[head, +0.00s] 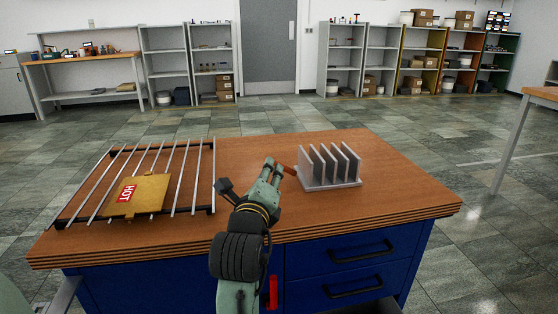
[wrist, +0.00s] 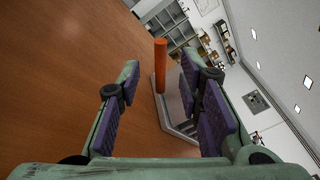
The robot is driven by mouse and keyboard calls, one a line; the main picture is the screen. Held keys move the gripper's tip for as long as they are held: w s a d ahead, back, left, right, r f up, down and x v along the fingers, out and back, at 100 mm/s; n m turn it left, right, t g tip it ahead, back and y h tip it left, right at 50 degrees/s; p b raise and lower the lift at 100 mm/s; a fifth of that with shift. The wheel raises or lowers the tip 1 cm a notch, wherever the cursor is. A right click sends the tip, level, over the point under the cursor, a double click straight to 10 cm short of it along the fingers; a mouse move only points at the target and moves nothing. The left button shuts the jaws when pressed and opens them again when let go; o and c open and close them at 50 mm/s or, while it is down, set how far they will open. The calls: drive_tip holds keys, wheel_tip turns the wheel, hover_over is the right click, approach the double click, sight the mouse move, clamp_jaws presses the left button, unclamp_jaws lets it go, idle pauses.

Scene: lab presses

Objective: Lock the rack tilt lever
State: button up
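The grey metal rack (head: 330,184) with several upright plates stands on the right part of the wooden bench. An orange lever (head: 290,170) sticks out from the rack's left side. My gripper (head: 271,165) is just left of the lever, reaching over the bench. In the wrist view the lever (wrist: 160,65) appears between the two open fingers and beyond them, with visible gaps on both sides. The rack (wrist: 182,110) shows partly there, behind the right finger. The gripper is open and holds nothing. The lever's joint with the rack is not clear.
A wire rack (head: 194,180) with a yellow board marked HOT (head: 150,192) lies on the left of the bench (head: 390,215). The bench top between it and the grey rack is clear apart from my arm. Shelves (head: 345,60) stand far back.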

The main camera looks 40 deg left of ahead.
drive_tip(key=p+x, duration=0.1)
drive_tip(key=x, duration=0.6)
drive_tip(key=shift+w+a, duration=0.1)
drive_tip(key=shift+w, duration=0.1)
drive_tip(key=shift+c, duration=0.4)
clamp_jaws()
